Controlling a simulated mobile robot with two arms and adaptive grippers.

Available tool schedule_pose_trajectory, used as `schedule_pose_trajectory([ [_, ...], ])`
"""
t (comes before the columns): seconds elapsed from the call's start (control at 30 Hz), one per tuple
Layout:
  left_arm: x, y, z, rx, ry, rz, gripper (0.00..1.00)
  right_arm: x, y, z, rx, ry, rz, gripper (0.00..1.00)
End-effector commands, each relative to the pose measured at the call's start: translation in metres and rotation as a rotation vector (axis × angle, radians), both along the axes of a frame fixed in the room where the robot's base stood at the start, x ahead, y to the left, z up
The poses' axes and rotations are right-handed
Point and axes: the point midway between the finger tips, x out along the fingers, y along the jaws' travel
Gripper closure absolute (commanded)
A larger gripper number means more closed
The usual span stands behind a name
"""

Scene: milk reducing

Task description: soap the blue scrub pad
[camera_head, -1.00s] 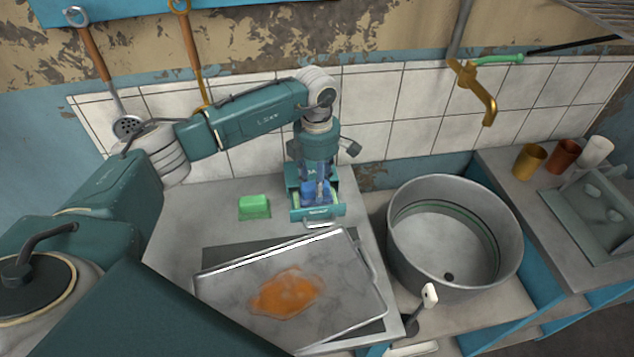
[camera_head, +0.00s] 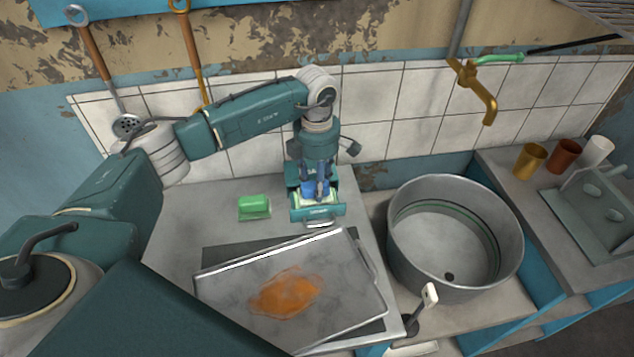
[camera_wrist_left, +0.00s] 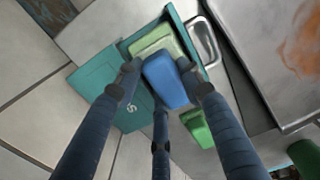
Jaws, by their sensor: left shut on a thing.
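My left gripper (camera_head: 317,190) points down over a small teal box (camera_head: 318,213) near the back wall. It is shut on the blue scrub pad (camera_head: 315,187). In the left wrist view the blue pad (camera_wrist_left: 165,82) sits between the fingers and overlaps a pale green block (camera_wrist_left: 155,43) inside the teal box (camera_wrist_left: 97,75). Whether pad and block touch is not clear. A brighter green block (camera_head: 254,206) lies on the counter left of the box; it also shows in the left wrist view (camera_wrist_left: 198,128). My right gripper is not in view.
A metal tray (camera_head: 345,275) with an orange stain (camera_head: 285,293) lies in front of the box. A round metal basin (camera_head: 455,235) stands to the right, with a brass tap (camera_head: 482,95) above. Cups (camera_head: 563,155) and a dish rack (camera_head: 590,215) are at the far right.

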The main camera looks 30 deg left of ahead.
Motion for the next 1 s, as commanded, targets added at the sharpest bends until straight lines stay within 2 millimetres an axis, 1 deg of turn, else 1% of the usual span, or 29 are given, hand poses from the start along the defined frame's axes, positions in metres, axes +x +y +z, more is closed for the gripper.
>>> schedule_pose_trajectory([
  [0.23, -0.001, 0.0, -0.002, 0.0, 0.003, 0.0, 0.83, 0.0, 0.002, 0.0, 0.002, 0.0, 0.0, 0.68],
  [0.37, -0.001, 0.0, 0.001, 0.0, 0.003, 0.0, 0.83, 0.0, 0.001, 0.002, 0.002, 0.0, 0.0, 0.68],
  [1.0, 0.0, 0.0, 0.053, 0.001, 0.001, 0.0, 0.83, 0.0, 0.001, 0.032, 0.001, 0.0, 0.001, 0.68],
])
